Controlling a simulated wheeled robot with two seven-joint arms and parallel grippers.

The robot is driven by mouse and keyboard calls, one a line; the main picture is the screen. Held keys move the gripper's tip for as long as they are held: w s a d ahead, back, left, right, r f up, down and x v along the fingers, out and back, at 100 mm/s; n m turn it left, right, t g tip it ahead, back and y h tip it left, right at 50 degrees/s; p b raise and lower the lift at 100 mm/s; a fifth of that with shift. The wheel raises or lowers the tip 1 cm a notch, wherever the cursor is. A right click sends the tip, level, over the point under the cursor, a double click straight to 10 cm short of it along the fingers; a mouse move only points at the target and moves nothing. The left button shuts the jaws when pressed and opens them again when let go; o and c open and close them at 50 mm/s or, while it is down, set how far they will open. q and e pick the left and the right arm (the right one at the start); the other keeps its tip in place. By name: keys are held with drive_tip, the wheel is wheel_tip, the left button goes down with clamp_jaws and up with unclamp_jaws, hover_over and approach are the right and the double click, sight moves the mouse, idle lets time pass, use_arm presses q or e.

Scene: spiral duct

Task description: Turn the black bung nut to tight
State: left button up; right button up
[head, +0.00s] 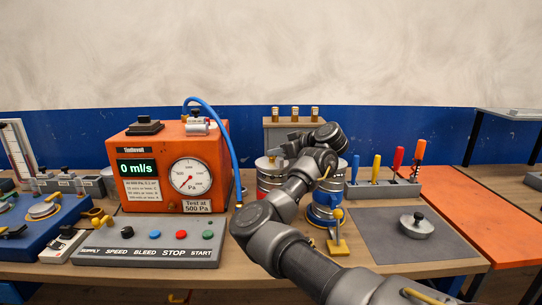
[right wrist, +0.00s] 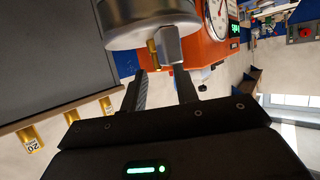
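A round silver plug with a black knob-like nut (head: 419,217) lies on the grey mat at the right. A red-banded metal canister (head: 267,178) stands right of the orange tester, partly hidden by my right arm. My right gripper (head: 276,154) is at the canister's top, its fingers hard to make out in the head view. In the right wrist view, the right gripper (right wrist: 161,72) has its two fingers apart. A dark grey nut (right wrist: 168,44) beside a brass part shows just beyond the fingertips, under a silver round body (right wrist: 148,22). Contact cannot be told. My left gripper is not in view.
The orange tester (head: 150,165) reads 0 ml/s, with a blue hose (head: 228,135) arching right. Its button panel (head: 150,240) is in front. A blue-banded canister (head: 322,212) and yellow stand (head: 338,240) are close to my arm. A tool rack (head: 385,188) stands behind the mat (head: 375,238).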

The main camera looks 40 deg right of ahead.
sight(272, 157)
drive_tip(key=shift+p+x, duration=0.4)
drive_tip(key=shift+x, duration=1.45)
drive_tip(key=shift+c, duration=0.4)
clamp_jaws()
